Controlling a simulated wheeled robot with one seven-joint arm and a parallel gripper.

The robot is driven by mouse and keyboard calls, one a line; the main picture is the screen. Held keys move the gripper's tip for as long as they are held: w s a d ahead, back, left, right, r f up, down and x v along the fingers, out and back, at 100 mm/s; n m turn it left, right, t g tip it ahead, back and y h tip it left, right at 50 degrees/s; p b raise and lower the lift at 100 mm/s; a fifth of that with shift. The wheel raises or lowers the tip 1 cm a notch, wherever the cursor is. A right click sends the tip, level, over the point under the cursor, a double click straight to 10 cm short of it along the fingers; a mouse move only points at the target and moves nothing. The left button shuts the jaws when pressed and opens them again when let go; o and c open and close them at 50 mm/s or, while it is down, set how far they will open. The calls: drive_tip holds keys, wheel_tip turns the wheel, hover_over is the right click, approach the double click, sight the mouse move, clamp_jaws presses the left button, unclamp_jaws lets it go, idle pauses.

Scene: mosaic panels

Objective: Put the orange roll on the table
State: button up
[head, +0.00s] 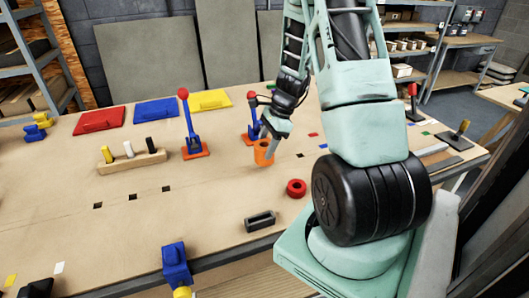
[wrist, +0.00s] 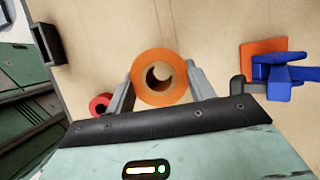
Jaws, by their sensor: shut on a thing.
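The orange roll (head: 263,152) is a short hollow cylinder above or on the wooden table (head: 140,220). My gripper (head: 268,138) is shut on it from above. In the wrist view the orange roll (wrist: 160,62) sits between the two grey fingers of my gripper (wrist: 160,85), its open end facing the camera. I cannot tell whether its lower end touches the table.
A red ring (head: 296,188) and a dark open-topped block (head: 260,221) lie nearer the front edge. Blue toggle clamps on orange bases (head: 195,152) stand at the left and behind the roll. A wooden peg holder (head: 132,162) is farther left. The table's front middle is largely clear.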

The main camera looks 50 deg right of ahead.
drive_tip(key=shift+f, duration=1.7)
drive_tip(key=shift+f, duration=0.1)
drive_tip(key=shift+f, duration=0.15)
drive_tip(key=o, duration=1)
